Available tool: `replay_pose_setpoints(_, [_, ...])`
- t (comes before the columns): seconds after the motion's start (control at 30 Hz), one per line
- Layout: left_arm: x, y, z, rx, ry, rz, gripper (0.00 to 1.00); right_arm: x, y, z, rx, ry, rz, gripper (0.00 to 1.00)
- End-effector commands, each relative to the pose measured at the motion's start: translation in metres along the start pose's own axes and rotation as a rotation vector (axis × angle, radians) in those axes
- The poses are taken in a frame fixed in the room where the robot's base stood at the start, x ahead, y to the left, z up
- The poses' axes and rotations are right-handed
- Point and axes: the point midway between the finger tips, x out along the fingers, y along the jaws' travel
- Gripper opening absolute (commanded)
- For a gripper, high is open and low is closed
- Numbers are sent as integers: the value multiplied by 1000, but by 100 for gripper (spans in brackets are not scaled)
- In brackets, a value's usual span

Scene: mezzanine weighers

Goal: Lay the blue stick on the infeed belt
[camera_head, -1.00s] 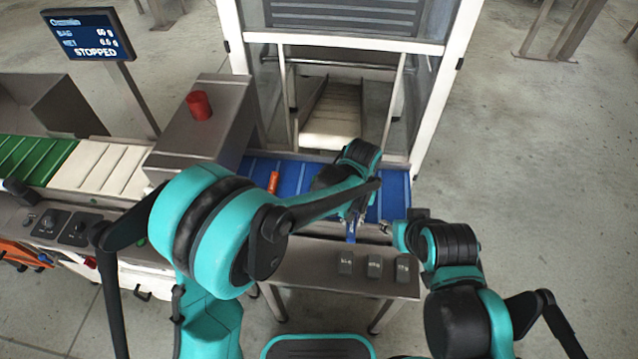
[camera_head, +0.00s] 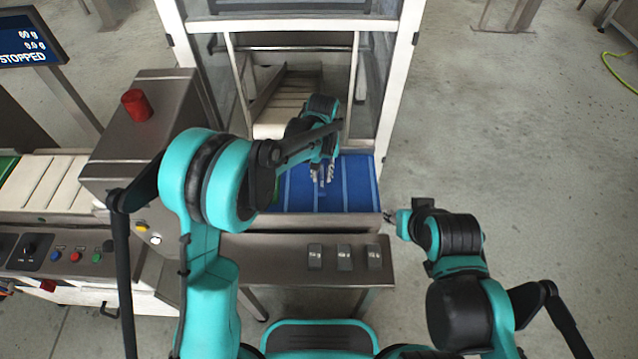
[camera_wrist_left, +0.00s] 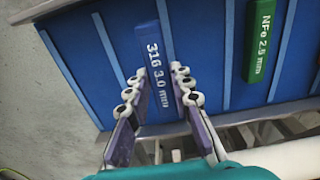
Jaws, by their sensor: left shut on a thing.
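My left gripper (camera_head: 323,172) is shut on the blue stick (camera_head: 322,188), over the blue infeed belt (camera_head: 358,185). In the left wrist view the blue stick (camera_wrist_left: 153,62), lettered "316 3.0 mm", lies between the fingertips (camera_wrist_left: 159,88) and runs about parallel to the belt's light-blue stripes. I cannot tell whether it touches the belt (camera_wrist_left: 105,30). My right gripper (camera_head: 390,218) is beside the belt's right front corner; its jaws are too small to read.
A green stick (camera_wrist_left: 261,40) lettered "NFe 2.5 mm" lies on the belt. A steel ledge with several small grey blocks (camera_head: 344,256) is in front. The steel housing (camera_head: 160,115) with a red beacon (camera_head: 136,105) stands left; white guard posts (camera_head: 398,80) stand behind.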

Motion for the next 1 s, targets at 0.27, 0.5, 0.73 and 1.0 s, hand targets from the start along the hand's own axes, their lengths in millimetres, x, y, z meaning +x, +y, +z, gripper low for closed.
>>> replay_pose_setpoints(0.27, [24,-4,-4,1,0,0,0,11,0,8,0,0,0,40])
replay_pose_setpoints(0.5, [44,-4,-3,1,0,0,0,18,0,13,0,0,0,40])
replay_pose_setpoints(0.73, [45,-4,-3,1,0,0,0,18,0,13,0,0,0,40])
replay_pose_setpoints(1.0, [46,-4,-3,1,0,0,42,19,0,13,0,0,0,40])
